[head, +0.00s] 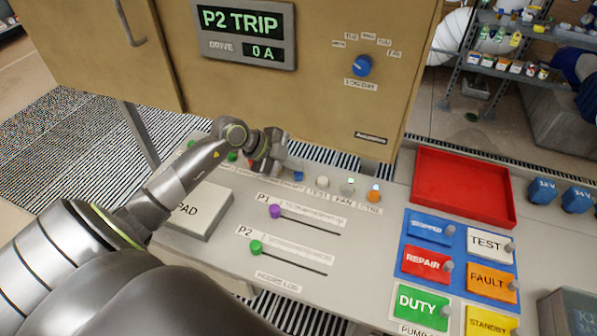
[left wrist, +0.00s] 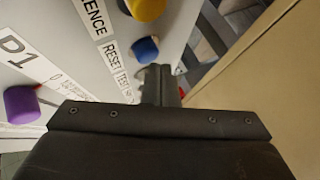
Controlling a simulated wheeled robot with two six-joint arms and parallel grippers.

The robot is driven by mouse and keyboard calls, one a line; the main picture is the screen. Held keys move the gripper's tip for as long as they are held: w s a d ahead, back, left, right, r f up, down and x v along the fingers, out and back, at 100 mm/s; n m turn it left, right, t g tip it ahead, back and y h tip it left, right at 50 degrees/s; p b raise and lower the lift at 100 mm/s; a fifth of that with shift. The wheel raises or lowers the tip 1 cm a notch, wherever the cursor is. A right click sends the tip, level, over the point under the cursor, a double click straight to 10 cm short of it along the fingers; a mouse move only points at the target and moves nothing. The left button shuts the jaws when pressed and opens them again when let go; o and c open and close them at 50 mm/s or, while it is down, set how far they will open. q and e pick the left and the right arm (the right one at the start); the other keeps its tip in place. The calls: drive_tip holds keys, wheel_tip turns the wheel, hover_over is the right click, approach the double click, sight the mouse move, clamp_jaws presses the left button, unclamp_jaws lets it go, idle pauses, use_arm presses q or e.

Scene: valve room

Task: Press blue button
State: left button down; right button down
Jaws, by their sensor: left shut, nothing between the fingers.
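The small blue button (head: 298,175) sits in the button row along the back of the sloped grey console, above a label. In the left wrist view the blue button (left wrist: 145,50) stands beside the RESET label, close to the fingertips. My left gripper (head: 272,152) is shut and empty, just to the left of and above the button in the head view. Its closed fingers (left wrist: 158,84) show in the left wrist view. I cannot tell whether they touch the button. My right gripper is out of view.
A yellow button (left wrist: 147,8) is beside the blue one. A white button (head: 322,182), a lit one and an orange button (head: 374,193) stand to its right. A purple slider knob (head: 275,211) and green slider knob (head: 256,247) are nearer. The tan cabinet (head: 330,110) rises behind.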

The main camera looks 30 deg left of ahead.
sight(294, 173)
use_arm(q)
drive_tip(key=shift+f, duration=0.5)
idle(0.5)
drive_tip(key=shift+r, duration=0.1)
drive_tip(key=shift+r+p, duration=0.85)
drive_tip(key=shift+p, duration=0.1)
wheel_tip(294, 173, up, 5)
drive_tip(key=p, duration=0.5)
idle(0.4)
idle(0.5)
